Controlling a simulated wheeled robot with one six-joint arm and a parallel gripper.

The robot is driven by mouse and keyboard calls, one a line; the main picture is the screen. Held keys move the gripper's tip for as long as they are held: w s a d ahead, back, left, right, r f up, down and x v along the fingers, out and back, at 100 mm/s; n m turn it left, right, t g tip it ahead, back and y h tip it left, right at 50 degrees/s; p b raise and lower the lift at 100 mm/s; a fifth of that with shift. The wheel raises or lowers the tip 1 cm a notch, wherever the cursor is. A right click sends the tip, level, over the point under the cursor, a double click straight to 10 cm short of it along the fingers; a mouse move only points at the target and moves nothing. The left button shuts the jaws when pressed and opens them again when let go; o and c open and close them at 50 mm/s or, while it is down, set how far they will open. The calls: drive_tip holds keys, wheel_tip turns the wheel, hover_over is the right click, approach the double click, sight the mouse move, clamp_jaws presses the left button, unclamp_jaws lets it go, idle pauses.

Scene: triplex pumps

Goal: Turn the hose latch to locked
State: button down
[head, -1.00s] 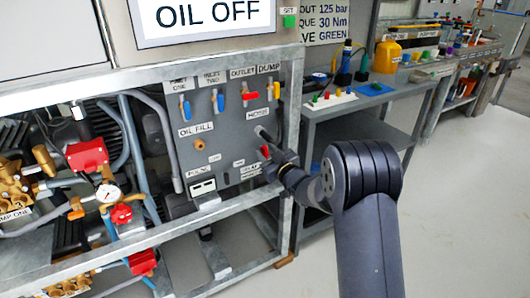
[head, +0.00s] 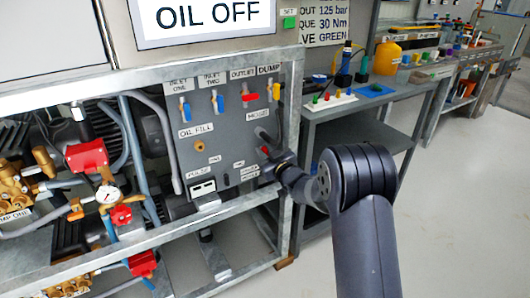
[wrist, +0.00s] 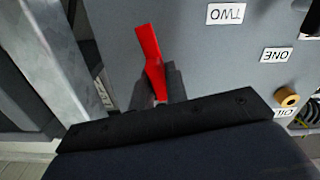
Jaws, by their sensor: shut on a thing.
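The hose latch is a red lever (wrist: 150,52) on the grey panel. In the wrist view it is bent and tilted, its free end towards the top left. My gripper (wrist: 158,88) is shut on its lower part, with a dark finger on each side. In the head view a little red of the latch (head: 265,150) shows below the HOSE label (head: 258,115), and my gripper (head: 272,157) reaches it from the right. The latch's pivot is hidden behind my gripper.
The panel (head: 222,130) also carries blue, red and yellow valve levers above and a brass oil fill port (head: 199,146). A metal frame post (head: 293,120) stands close to the right of my gripper. The floor at the right is clear.

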drive_tip(key=shift+m+p, duration=0.55)
drive_tip(key=shift+m, duration=0.85)
drive_tip(key=c, duration=1.4)
unclamp_jaws()
drive_tip(key=shift+c, duration=0.2)
drive_tip(key=p+v, duration=0.1)
drive_tip(key=v, duration=0.9)
drive_tip(key=shift+s+d, duration=0.3)
